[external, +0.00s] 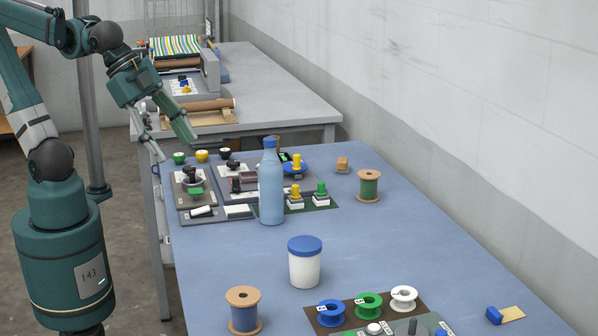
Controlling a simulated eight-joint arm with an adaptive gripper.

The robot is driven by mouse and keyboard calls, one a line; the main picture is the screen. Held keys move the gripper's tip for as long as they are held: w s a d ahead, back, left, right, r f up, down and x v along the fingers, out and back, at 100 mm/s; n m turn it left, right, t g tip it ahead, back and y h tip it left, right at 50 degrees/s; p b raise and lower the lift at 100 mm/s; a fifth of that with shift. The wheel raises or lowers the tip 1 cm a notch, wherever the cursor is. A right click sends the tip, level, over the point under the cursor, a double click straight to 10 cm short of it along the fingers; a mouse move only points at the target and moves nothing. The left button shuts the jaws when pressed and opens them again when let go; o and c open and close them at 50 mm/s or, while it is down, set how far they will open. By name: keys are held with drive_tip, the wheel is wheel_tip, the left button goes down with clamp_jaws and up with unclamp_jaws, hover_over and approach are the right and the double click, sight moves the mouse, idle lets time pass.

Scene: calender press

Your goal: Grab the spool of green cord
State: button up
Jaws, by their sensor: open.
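The spool of green cord (368,188) stands upright on the blue table, right of the blue bottle and toward the far right edge. It has pale wooden flanges with dark green cord between them. My gripper (177,148) is open and empty, with its fingers pointing down at the far left edge of the table. It is well to the left of the spool and apart from it. Nothing hides the spool in the external view.
A tall blue bottle (271,185) and a control panel with knobs (237,180) stand between my gripper and the spool. A white jar with a blue lid (304,265), a spool of blue cord (243,312) and small reels (368,304) are nearer. The table right of the jar is clear.

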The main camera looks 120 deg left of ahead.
drive_tip(key=w+a+r+m+g+y, duration=0.2)
drive_tip(key=w+a+r+m+y, duration=0.15)
drive_tip(key=w+a, duration=0.75)
drive_tip(key=m+g+y+p, duration=0.1)
drive_tip(key=m+g+y, duration=0.8)
drive_tip(key=y, duration=0.3)
hover_over(367, 179)
drive_tip(key=v, duration=0.4)
wheel_tip(367, 179, down, 5)
drive_tip(key=f, duration=1.8)
drive_tip(key=shift+d, duration=0.2)
drive_tip(key=shift+x, duration=1.25)
